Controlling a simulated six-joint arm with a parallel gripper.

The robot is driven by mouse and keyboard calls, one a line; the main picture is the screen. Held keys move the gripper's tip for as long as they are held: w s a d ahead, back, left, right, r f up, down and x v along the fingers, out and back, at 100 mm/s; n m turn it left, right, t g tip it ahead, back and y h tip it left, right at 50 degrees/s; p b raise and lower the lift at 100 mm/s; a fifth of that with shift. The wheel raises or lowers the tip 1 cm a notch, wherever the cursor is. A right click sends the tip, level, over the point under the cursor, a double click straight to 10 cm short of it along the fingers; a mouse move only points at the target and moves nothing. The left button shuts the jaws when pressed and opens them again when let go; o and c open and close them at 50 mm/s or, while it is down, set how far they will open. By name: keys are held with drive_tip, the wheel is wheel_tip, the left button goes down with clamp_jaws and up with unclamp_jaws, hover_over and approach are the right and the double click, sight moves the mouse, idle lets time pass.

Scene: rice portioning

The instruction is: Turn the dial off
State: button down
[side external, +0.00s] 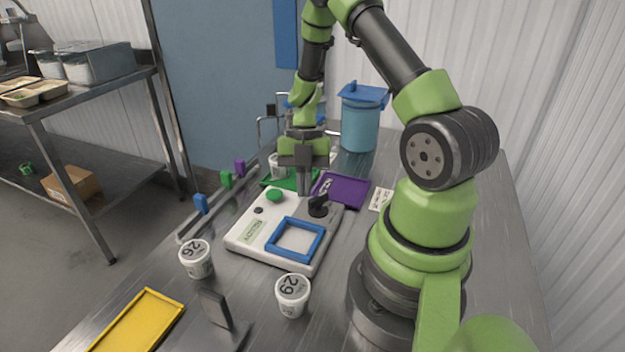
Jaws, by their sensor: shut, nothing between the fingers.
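A black dial (318,207) stands on the grey corner of a white dispenser box (250,235) in the middle of the table. The box also carries a green button (274,196), a small dark knob and a blue square frame (272,246). My gripper (304,192) points down, shut and empty, just left of and behind the dial. Its tips are close to the dial; I cannot tell whether they touch it. The dial's exact setting is too small to read.
White cups stand at the front left (196,258) and front (292,295). A blue bin (360,125) stands at the back.

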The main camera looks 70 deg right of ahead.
drive_tip(key=shift+a, duration=0.3)
drive_tip(key=shift+s+a, duration=0.1)
drive_tip(key=shift+a, duration=0.35)
drive_tip(key=shift+n, duration=0.3)
drive_tip(key=shift+s, duration=0.15)
idle(0.9)
